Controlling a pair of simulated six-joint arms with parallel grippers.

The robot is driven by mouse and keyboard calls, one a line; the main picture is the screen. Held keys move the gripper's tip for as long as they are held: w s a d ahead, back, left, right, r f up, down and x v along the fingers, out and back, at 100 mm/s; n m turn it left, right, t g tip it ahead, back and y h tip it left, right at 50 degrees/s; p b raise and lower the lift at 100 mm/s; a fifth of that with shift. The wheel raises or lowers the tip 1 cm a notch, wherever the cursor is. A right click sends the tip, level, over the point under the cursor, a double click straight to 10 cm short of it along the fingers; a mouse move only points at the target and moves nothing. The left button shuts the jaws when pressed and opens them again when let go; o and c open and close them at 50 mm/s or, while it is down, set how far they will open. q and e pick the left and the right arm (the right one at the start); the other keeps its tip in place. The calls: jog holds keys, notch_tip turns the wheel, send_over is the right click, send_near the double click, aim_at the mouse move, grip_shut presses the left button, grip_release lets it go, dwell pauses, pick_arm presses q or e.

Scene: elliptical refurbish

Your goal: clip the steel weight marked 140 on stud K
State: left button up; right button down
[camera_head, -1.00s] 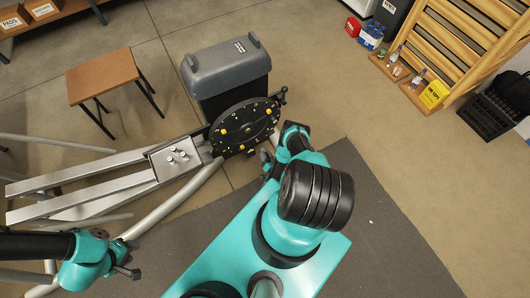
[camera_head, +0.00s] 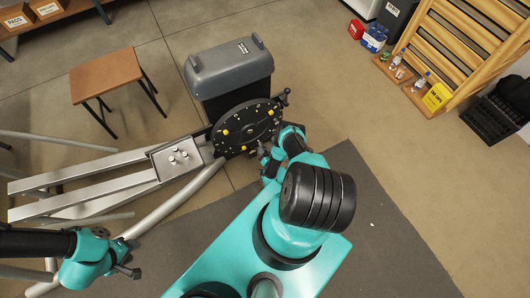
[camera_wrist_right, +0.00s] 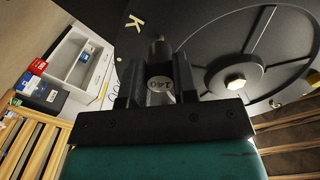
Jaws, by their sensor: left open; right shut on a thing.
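The steel weight marked 140 (camera_wrist_right: 160,86) is a small cylinder in the right wrist view, its number facing the camera. My right gripper (camera_wrist_right: 154,76) is shut on it, with a dark finger on each side. The black wheel (camera_head: 245,128) has yellow pieces around its face. My left gripper (camera_head: 130,271) is open and empty at lower left, apart from the wheel.
A grey lidded bin (camera_head: 228,72) stands behind the wheel. The silver frame (camera_head: 90,183) runs left from it. A wooden stool (camera_head: 105,76) stands at upper left. The wooden rack (camera_head: 465,50) is at upper right. Open floor lies right of the wheel.

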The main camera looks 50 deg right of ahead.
jog(key=shift+w+d, duration=0.2)
jog(key=shift+w, duration=0.4)
jog(key=shift+w+d, duration=0.2)
jog(key=shift+w, duration=0.3)
dwell(2.0)
jog(key=c, duration=0.8)
grip_release()
jog(key=v, duration=1.7)
jog(key=shift+s, duration=0.15)
jog(key=shift+a, duration=0.1)
